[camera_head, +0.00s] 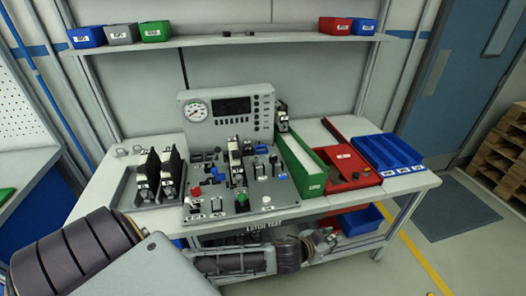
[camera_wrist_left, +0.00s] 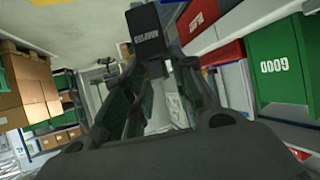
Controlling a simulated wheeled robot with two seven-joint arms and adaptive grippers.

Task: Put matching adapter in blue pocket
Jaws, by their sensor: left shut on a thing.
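My left gripper (camera_head: 326,240) is low at the front edge of the workbench, below the tabletop. In the left wrist view its fingers (camera_wrist_left: 150,75) are closed on a black adapter (camera_wrist_left: 147,28) with small white lettering, which stands out beyond the fingertips. In the head view the held adapter is too small to make out. A blue tray (camera_head: 424,168) with several long pockets lies at the right end of the bench, beyond and right of the gripper. Other black adapters with white labels (camera_head: 147,178) stand in the grey tray at left. My right gripper is not in view.
A test panel with a gauge (camera_head: 196,110) and a switch board (camera_head: 240,203) fill the bench middle. A green tray (camera_head: 312,186) and a red tray (camera_head: 366,180) lie left of the blue tray. A lower shelf holds red and blue bins (camera_head: 362,221). Small bins line the upper shelf.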

